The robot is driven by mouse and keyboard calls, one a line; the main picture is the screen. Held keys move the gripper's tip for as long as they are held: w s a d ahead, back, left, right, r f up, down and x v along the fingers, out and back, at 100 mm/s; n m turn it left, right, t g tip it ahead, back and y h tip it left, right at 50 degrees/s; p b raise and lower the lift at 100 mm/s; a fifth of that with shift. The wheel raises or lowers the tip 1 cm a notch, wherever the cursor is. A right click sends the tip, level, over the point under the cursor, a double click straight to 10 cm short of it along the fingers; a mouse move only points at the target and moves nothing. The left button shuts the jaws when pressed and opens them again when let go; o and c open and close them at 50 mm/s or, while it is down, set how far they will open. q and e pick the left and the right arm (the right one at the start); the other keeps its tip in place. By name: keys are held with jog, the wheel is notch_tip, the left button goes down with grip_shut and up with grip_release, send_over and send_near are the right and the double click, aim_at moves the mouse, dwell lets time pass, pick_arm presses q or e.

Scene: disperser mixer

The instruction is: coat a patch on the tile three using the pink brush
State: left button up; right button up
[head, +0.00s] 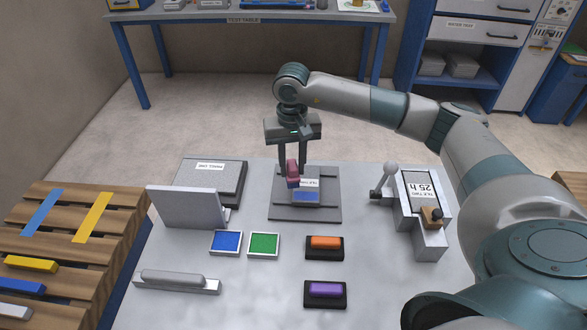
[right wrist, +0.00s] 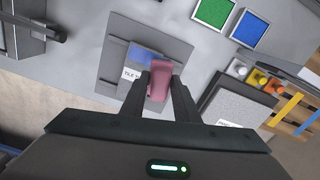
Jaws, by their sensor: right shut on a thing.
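My right gripper (head: 292,164) is shut on the pink brush (head: 293,174), with a finger on each side of it. The brush's lower end looks blue in the head view. It is held over the left part of a small tile (head: 312,186) on a grey plate (head: 328,211). The tile bears a blue patch (head: 306,197) and a white label, partly hidden by the brush. The right wrist view also shows the brush (right wrist: 160,82) beside the blue patch (right wrist: 141,54). Whether brush and tile touch is unclear. My left gripper is out of view.
A blue pad (head: 226,241) and a green pad (head: 264,245) lie front left of the plate. Orange (head: 325,242) and purple (head: 325,289) blocks sit in black holders in front. A stand labelled tile two (head: 419,190) is right; a grey panel (head: 210,182) is left.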

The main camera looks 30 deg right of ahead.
jog(key=shift+s+d+r, duration=0.1)
jog(key=shift+r, duration=0.9)
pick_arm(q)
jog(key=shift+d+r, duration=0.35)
